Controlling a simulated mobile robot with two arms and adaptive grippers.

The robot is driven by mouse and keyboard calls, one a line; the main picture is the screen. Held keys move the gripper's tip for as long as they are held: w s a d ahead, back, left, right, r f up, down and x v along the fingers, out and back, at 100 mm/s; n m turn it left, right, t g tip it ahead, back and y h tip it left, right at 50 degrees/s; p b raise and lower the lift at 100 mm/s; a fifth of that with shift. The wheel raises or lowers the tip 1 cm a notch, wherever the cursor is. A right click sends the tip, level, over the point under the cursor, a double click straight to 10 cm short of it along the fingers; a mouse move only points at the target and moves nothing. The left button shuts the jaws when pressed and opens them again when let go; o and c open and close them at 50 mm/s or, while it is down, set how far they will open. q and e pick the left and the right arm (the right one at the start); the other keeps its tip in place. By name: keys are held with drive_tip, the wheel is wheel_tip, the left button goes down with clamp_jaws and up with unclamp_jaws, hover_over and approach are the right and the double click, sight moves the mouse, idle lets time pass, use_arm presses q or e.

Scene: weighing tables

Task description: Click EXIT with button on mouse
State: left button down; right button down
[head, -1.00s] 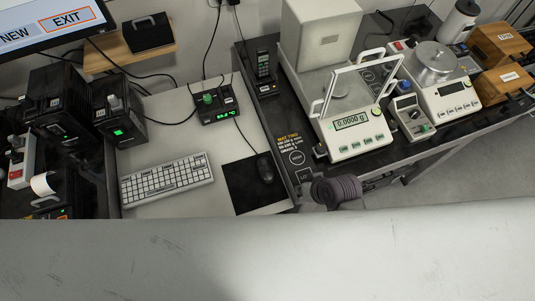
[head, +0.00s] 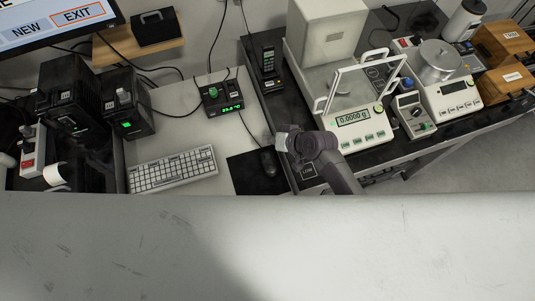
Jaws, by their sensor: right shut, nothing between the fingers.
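The black mouse (head: 268,163) lies on a dark mouse pad (head: 243,177) at the right end of the light desk. The EXIT button (head: 77,16) is on the monitor at the upper left, framed in orange, beside NEW. My right gripper (head: 283,139) is shut and empty. In the picture it shows just above and to the right of the mouse, apart from it, over the dark table's edge. My left gripper is not in view.
A white keyboard (head: 173,170) lies left of the pad. A small black device with a green display (head: 221,97) stands behind, its cable running toward the mouse. A balance reading 0.0000 g (head: 353,119) stands to the right. My pale body fills the foreground.

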sight(269, 156)
wheel_tip(269, 156, down, 8)
drive_tip(key=b, duration=0.7)
drive_tip(key=shift+f+b, duration=0.1)
drive_tip(key=shift+b, duration=0.25)
drive_tip(key=shift+f+b, duration=0.3)
drive_tip(key=shift+f, duration=0.05)
idle(0.6)
drive_tip(key=shift+f, duration=0.4)
drive_tip(key=shift+f+b, duration=0.4)
drive_tip(key=shift+b, duration=0.1)
idle(0.3)
idle(0.3)
drive_tip(key=shift+r+p, duration=0.8)
drive_tip(key=shift+r, duration=0.05)
drive_tip(key=shift+r, duration=0.1)
